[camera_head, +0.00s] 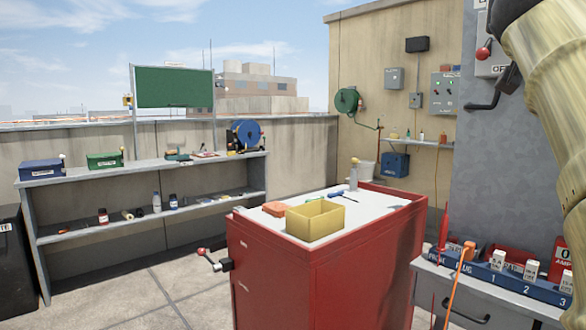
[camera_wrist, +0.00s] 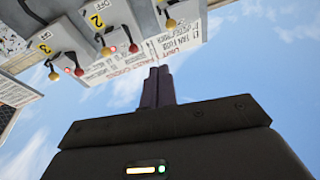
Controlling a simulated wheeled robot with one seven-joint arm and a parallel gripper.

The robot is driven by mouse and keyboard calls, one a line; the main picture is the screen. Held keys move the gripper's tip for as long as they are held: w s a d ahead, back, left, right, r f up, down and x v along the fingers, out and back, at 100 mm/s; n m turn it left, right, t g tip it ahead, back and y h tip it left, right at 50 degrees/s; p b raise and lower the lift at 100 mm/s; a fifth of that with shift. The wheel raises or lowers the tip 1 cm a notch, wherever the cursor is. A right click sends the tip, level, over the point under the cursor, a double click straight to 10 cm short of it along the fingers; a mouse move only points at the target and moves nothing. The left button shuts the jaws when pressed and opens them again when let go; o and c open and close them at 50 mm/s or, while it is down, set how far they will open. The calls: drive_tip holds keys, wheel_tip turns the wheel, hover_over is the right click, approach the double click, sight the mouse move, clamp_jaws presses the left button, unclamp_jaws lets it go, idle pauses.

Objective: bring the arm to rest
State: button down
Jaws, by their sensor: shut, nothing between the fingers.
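My gripper (camera_wrist: 158,86) shows in the wrist view with its two dark fingers shut together and nothing between them. It points toward a white panel with printed text (camera_wrist: 150,58), and sky fills much of that view. I cannot tell how far the fingertips are from the panel. In the head view my arm (camera_head: 550,110) runs down the right side, and the gripper itself is out of that picture.
A red cabinet (camera_head: 290,275) stands in the middle with a yellow bin (camera_head: 315,222) on top. A grey panel (camera_head: 415,195) with a red-knobbed lever (camera_head: 484,53) stands close by my arm. Numbered switches (camera_wrist: 97,22) show in the wrist view. Open floor (camera_head: 150,295) lies left.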

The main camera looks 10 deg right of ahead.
drive_tip(key=w+a+f+n+y+p, duration=0.1)
drive_tip(key=w+a+f+n+y, duration=0.15)
drive_tip(key=w+f, duration=0.45)
drive_tip(key=w+a+f+n+y, duration=0.1)
drive_tip(key=w+f+n+y, duration=0.15)
drive_tip(key=w+f, duration=0.45)
drive_tip(key=w+a+f+n+g+y+p, duration=0.1)
drive_tip(key=a+f+g+y, duration=0.15)
drive_tip(key=f, duration=0.75)
drive_tip(key=w+a+f+n+g+y+p, duration=0.1)
drive_tip(key=a+f+y, duration=0.25)
drive_tip(key=f, duration=0.65)
drive_tip(key=s+a+f+n+g+y+p, duration=0.15)
drive_tip(key=s+a+f, duration=0.25)
drive_tip(key=f, duration=0.5)
drive_tip(key=s+a+f+n+g+y, duration=0.1)
drive_tip(key=s+a+f+g, duration=0.1)
drive_tip(key=s+a+f, duration=0.5)
drive_tip(key=s+a+f+n+g+y+p, duration=0.1)
drive_tip(key=s+a+f+g, duration=0.1)
drive_tip(key=f, duration=0.9)
drive_tip(key=s+a+f+g, duration=0.25)
drive_tip(key=s+f, duration=0.35)
drive_tip(key=s, duration=0.3)
wheel_tip(320, 180, up, 38)
drive_tip(key=w+p, duration=0.1)
drive_tip(key=p, duration=3.7)
drive_tip(key=shift+a+r+y, duration=0.2)
drive_tip(key=shift+a+y, duration=0.1)
drive_tip(key=shift+y, duration=0.15)
